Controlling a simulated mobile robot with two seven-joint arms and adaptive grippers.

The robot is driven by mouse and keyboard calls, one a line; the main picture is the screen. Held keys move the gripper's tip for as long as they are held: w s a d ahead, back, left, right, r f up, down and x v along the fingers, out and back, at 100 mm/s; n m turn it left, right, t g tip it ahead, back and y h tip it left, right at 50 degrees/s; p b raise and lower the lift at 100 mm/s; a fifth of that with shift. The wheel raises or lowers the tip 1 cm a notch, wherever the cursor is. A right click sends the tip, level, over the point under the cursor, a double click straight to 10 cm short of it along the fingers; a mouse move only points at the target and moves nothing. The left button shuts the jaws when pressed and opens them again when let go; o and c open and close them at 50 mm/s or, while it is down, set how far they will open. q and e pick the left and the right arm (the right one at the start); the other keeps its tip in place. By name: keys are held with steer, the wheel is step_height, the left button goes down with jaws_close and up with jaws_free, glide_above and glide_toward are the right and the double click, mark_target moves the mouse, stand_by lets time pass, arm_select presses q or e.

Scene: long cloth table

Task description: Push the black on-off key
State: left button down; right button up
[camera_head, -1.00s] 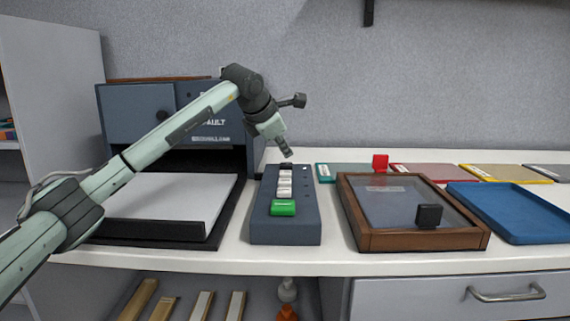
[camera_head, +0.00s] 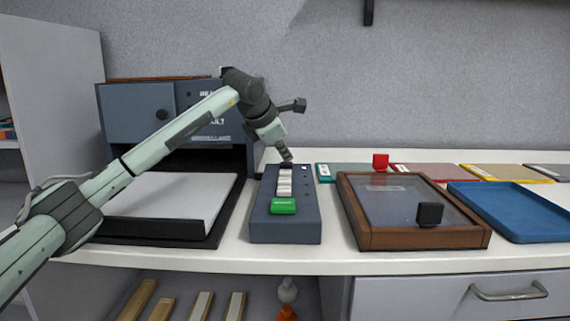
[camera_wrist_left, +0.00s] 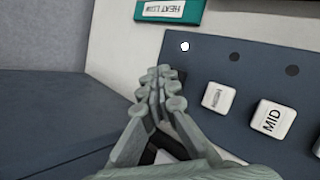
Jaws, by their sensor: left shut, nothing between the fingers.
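The dark blue-grey key panel (camera_head: 285,228) lies on the white table, with a green key (camera_head: 283,206) at its near end and a column of white keys (camera_head: 284,182) behind it. The black on-off key (camera_wrist_left: 181,76) is at the far end, mostly hidden behind the fingers in the left wrist view. My left gripper (camera_head: 287,158) is shut and empty, its fingertips pointing down at the far end of the panel, over or on the black key; I cannot tell whether they touch. In the left wrist view a white key marked MID (camera_wrist_left: 272,119) shows. My right gripper is not in view.
A grey machine (camera_head: 140,110) with a paper tray (camera_head: 165,200) stands left of the panel. A wooden framed box (camera_head: 410,240) with a black knob and a blue tray (camera_head: 515,215) lie to the right. Coloured folders (camera_head: 430,172) lie behind.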

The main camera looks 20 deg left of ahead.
mark_target(285, 164)
arm_select(q)
steer(key=shift+f, duration=0.25)
steer(key=shift+r, duration=0.1)
steer(key=shift+r+p, duration=0.5)
steer(key=shift+r, duration=0.25)
steer(key=shift+r, duration=0.1)
step_height(285, 164, up, 6)
steer(key=p, duration=0.4)
stand_by(0.4)
